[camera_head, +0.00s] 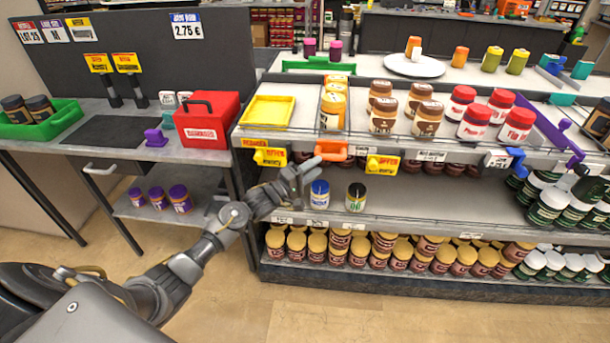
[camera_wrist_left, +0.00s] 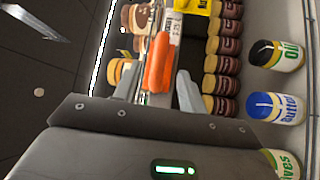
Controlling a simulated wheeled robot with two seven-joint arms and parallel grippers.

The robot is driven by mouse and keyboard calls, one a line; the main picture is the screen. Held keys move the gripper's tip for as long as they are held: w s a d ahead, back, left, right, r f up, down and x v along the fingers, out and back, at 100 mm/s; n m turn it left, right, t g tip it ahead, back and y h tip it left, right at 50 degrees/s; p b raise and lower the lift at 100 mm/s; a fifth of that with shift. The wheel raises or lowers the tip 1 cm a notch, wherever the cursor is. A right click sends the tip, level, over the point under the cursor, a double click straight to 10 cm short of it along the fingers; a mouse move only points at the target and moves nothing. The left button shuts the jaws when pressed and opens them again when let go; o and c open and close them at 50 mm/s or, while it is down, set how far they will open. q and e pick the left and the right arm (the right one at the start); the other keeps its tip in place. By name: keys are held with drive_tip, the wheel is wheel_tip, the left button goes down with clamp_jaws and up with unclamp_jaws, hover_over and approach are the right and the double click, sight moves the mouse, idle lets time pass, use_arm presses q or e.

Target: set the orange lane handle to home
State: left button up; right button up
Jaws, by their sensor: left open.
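The orange lane handle (camera_head: 331,151) sits on the front edge of the upper shelf, below the lane of jars with yellowish-orange contents. It also shows in the left wrist view (camera_wrist_left: 158,62) as an orange bar, seen between the two fingers. My left gripper (camera_head: 312,168) is just below and left of the handle in the head view. In the left wrist view the gripper (camera_wrist_left: 158,84) is open and empty, with one finger on each side of the handle's line. I cannot tell whether a finger touches it. My right gripper is in neither view.
A blue-lidded jar (camera_head: 320,194) and a black-lidded jar (camera_head: 355,198) stand on the shelf below, near my gripper. A red box (camera_head: 208,120) stands on the side table.

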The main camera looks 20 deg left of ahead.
use_arm(q)
drive_tip(key=v, duration=0.3)
drive_tip(key=shift+s+a, duration=0.2)
drive_tip(key=shift+s, duration=0.05)
